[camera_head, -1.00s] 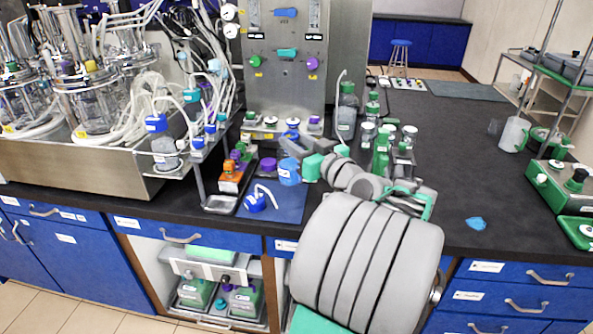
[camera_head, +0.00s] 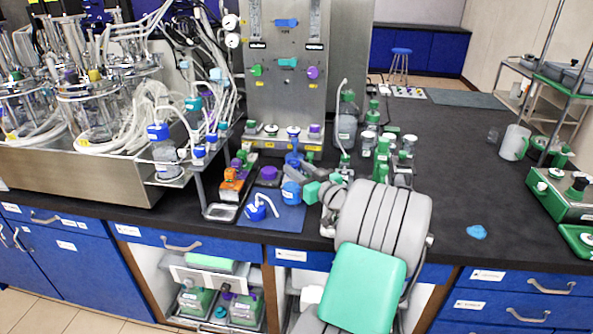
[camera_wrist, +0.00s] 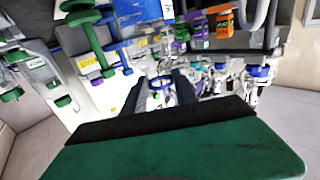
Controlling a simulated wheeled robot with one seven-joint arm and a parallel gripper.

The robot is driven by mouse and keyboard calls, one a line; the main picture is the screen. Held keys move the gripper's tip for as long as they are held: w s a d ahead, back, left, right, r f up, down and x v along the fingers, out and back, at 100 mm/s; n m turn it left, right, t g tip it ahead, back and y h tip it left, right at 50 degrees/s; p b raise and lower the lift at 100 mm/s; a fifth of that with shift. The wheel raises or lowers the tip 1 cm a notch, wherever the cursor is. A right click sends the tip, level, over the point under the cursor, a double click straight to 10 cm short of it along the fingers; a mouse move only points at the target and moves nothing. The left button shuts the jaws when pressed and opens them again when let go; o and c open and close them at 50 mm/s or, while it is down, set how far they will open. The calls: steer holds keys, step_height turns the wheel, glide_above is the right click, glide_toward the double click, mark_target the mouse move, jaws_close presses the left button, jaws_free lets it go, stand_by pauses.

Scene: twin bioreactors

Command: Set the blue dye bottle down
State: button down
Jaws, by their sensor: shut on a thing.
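The blue dye bottle (camera_head: 291,194) is small and blue. My gripper (camera_head: 298,191) reaches in from the right and is shut on the bottle; my arm hides part of the view there. In the wrist view the bottle's round top (camera_wrist: 161,84) shows between the two dark fingers. I cannot tell whether its base touches the mat.
Green bottles (camera_head: 382,155) stand behind my arm. The counter (camera_head: 455,165) to the right is mostly clear.

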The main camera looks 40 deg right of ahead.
steer(key=c, duration=1)
jaws_free()
steer(key=shift+o, duration=0.2)
